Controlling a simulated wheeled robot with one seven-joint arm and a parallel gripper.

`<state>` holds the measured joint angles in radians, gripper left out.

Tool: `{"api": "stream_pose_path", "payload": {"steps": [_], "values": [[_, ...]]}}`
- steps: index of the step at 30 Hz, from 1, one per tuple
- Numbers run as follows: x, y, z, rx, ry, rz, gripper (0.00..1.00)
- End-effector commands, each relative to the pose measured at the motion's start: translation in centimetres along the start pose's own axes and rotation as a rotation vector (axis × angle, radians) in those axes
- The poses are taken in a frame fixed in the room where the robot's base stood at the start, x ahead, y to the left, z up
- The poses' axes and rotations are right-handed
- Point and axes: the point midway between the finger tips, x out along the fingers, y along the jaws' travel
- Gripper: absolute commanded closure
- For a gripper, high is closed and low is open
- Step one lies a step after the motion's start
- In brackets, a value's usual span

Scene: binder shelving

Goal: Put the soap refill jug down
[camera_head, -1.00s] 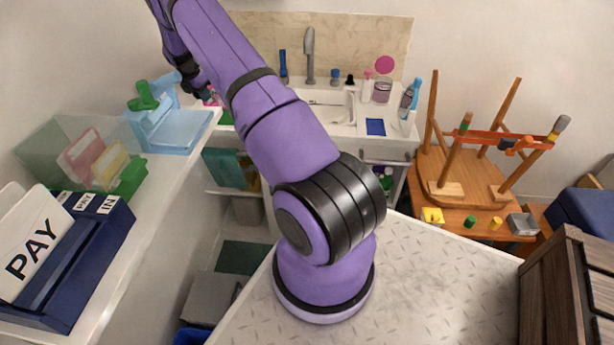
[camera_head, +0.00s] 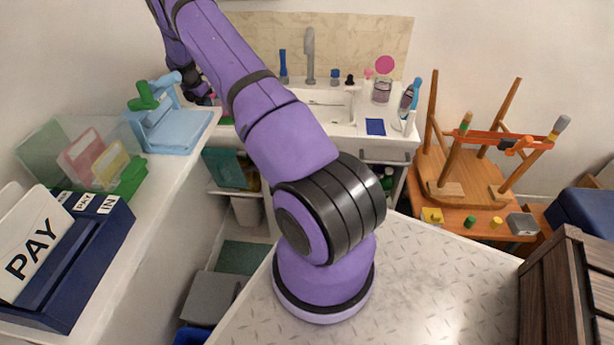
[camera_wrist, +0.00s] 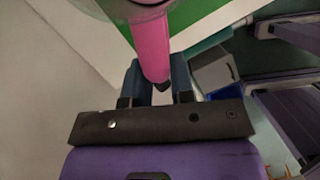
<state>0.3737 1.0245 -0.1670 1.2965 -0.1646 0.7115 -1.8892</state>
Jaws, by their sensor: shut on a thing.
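The soap refill jug (camera_wrist: 152,42) shows in the wrist view as a pink, rounded handle-like part, with a paler translucent part at the top edge. Most of the jug is outside the view. My gripper (camera_wrist: 158,82) is shut on the pink part, with one dark finger on each side of it. In the head view my gripper (camera_head: 199,88) is at the upper left, by the far end of the left counter. There my arm and wrist hide the jug. I cannot tell whether the jug touches a surface.
The left counter (camera_head: 180,165) holds a light blue device (camera_head: 175,128), a clear file holder (camera_head: 90,150) and a navy tray (camera_head: 75,265). A sink (camera_head: 325,105) stands behind my arm. A green-and-white surface (camera_wrist: 212,24) lies beyond the jug in the wrist view.

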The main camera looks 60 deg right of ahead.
Motion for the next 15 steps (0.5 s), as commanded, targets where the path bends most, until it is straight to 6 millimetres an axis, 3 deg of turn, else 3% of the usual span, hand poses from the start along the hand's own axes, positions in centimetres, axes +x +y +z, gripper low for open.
{"api": "stream_pose_path", "payload": {"steps": [15], "values": [[0.83,0.0,-0.21,0.001,0.0,0.0,1.0]]}}
